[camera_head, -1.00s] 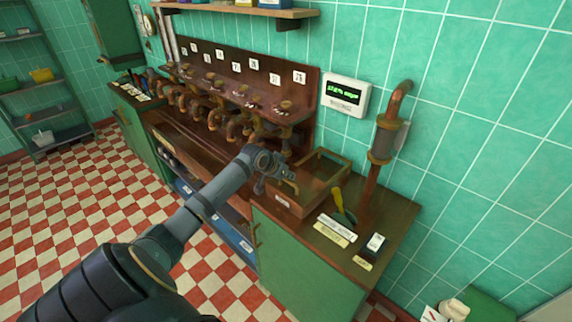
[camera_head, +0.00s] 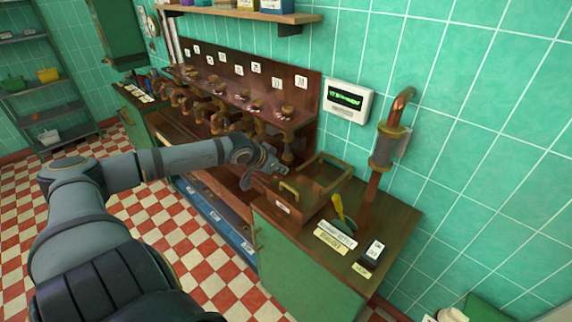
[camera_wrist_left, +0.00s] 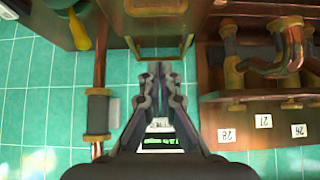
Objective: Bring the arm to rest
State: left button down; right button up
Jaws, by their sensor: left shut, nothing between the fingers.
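My left arm comes in from the left of the head view, with its elbow bent. Its gripper (camera_head: 272,170) is shut and empty, beside the left end of a wooden tray (camera_head: 311,207) with a brass handle. From the head view I cannot tell the gap between them. In the left wrist view the two fingers (camera_wrist_left: 160,70) are close together with nothing held between them, and the frame of the tray (camera_wrist_left: 128,42) shows just beyond the tips. My right gripper is in neither view.
A row of copper taps (camera_head: 220,112) lines the back panel behind the gripper. A copper pipe (camera_head: 376,172), a wall display (camera_head: 346,100) and a yellow-handled tool (camera_head: 340,212) stand right of it. Checkered floor (camera_head: 170,222) lies open at the left.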

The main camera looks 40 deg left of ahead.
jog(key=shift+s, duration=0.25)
